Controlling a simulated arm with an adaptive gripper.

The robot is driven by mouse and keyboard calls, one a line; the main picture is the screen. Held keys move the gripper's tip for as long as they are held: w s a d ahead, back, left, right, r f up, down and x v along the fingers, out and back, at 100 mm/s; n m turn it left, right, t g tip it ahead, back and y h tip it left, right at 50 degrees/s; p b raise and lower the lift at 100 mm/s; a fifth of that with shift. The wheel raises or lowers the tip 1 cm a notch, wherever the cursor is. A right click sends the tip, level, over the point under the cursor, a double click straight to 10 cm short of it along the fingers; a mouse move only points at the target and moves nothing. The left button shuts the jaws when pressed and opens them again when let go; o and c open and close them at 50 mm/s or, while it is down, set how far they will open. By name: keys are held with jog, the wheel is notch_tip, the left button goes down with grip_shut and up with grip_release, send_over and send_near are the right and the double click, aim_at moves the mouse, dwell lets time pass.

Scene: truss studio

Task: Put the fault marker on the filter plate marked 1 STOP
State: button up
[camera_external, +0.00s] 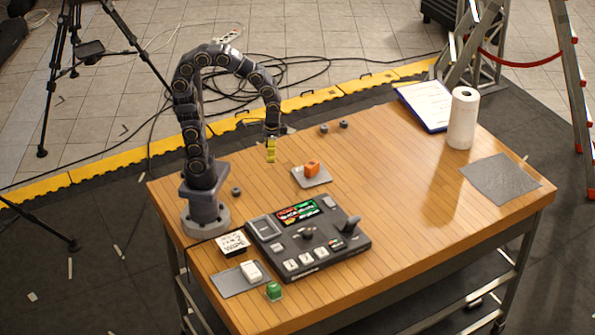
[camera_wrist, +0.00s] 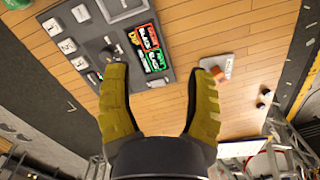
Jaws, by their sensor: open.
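My gripper (camera_external: 271,150) hangs empty above the back of the table, its yellow fingers pointing down. In the wrist view its fingers (camera_wrist: 161,75) are spread apart with nothing between them. An orange block (camera_external: 312,168), which looks like the fault marker, rests on a pale plate (camera_external: 322,180). It lies to the right of and below my gripper; the wrist view shows it beside the right fingertip (camera_wrist: 219,75). Several small white plates (camera_external: 306,258) lie along the front of the black control panel (camera_external: 270,233), also in the wrist view (camera_wrist: 66,46). Their markings are too small to read.
A green object (camera_external: 274,291), a white object on a grey mat (camera_external: 230,284) and a labelled box (camera_external: 232,243) are near the front left. The panel carries upright knobs (camera_external: 351,224).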

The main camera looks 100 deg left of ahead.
jog(key=s+d+r+m, duration=0.3)
jog(key=s+d+m, duration=0.1)
jog(key=s+d, duration=0.3)
jog(key=shift+s+m+g, duration=0.3)
jog(key=shift+s, duration=0.95)
